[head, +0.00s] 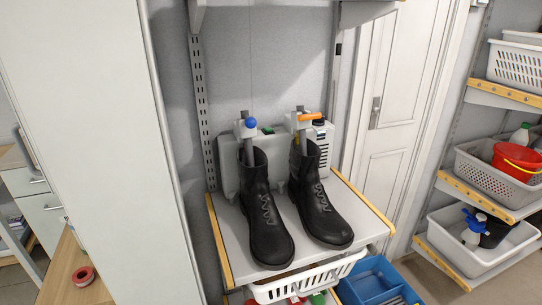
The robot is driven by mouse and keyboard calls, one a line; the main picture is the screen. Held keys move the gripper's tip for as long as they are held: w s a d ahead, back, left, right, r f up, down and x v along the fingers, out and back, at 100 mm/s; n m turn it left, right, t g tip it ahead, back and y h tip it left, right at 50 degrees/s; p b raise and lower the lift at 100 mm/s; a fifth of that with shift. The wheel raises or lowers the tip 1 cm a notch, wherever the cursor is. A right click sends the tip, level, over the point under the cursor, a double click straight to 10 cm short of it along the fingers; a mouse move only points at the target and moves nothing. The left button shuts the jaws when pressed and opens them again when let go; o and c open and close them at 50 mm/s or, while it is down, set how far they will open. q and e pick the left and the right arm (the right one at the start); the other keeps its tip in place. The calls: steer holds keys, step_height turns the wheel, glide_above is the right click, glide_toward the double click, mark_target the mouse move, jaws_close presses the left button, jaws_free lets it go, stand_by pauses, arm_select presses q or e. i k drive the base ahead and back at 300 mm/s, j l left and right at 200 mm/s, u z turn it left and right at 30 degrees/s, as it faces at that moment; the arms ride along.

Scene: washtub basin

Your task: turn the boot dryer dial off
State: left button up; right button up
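The boot dryer (229,174) is a light grey unit standing against the wall at the back of a shelf. Two black boots (264,222) (323,212) stand upright in front of it, with grey tubes in their openings, and hide much of its front. A round blue knob (250,122) is on the left tube's top, and an orange handle (310,116) on the right one's. A small green part shows between them. I cannot tell which part is the dial or how it is set. Neither of my grippers is in view.
The boots stand on a grey shelf (290,245) with wooden side edges. A white basket (306,279) and a blue crate (372,284) are below. A tall pale panel (85,110) stands left. Shelves with baskets (485,172) are at right, and a door (398,125) is behind.

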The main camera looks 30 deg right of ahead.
mark_target(320, 122)
steer(key=i+l+z, duration=0.2)
steer(key=l, duration=0.25)
steer(key=l+z, duration=0.2)
steer(key=l, duration=0.2)
steer(key=i+l+z, duration=0.2)
steer(key=l, duration=0.2)
